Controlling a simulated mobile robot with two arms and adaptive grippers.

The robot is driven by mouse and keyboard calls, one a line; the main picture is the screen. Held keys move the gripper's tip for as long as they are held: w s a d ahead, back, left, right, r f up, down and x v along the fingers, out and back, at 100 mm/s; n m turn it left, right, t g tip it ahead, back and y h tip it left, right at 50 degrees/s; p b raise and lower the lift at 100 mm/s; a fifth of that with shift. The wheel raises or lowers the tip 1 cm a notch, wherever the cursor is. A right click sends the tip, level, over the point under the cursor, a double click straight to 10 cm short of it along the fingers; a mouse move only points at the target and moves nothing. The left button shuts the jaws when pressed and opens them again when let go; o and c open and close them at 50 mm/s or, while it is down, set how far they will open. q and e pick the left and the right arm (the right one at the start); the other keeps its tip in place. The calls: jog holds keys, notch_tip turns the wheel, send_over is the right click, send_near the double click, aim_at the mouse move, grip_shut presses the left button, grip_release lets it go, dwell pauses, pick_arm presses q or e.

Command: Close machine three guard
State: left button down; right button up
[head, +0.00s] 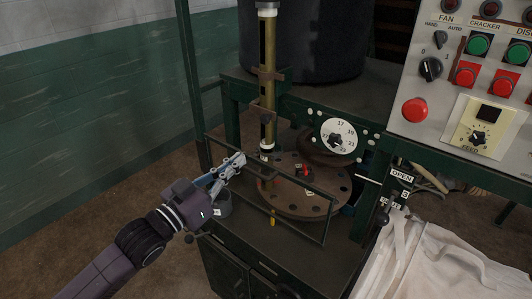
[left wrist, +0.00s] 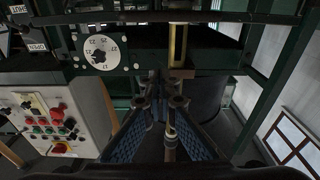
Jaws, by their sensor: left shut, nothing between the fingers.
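The guard of the machine looks like a thin dark green bar frame (head: 329,220) in front of a round brown turntable (head: 312,205). A small yellow piece (head: 273,218) hangs at its lower bar. My left gripper (head: 240,160) is at the frame's upper left side in the head view, shut and empty. I cannot tell whether it touches the frame. In the left wrist view, its blue-padded fingers (left wrist: 162,100) point toward the machine, below a brass column (left wrist: 178,45). My right gripper is not in view.
A control panel (head: 447,125) with red and green buttons stands at the right. A numbered white dial (head: 338,135) is above the turntable. A white bag (head: 430,265) hangs at the lower right. Open floor (head: 100,205) lies at the left.

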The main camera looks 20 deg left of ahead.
pick_arm(q)
jog(key=s+d+r+g+p, duration=0.2)
jog(key=d+r+g+p, duration=0.1)
jog(key=w+d+f+y+p, duration=0.1)
jog(key=w+d+f+p, duration=0.2)
jog(key=w+f, duration=0.4)
jog(key=shift+w+d+m+g+p, duration=0.3)
jog(key=shift+w+d+g+p, duration=0.05)
jog(key=shift+w+g+p, duration=0.05)
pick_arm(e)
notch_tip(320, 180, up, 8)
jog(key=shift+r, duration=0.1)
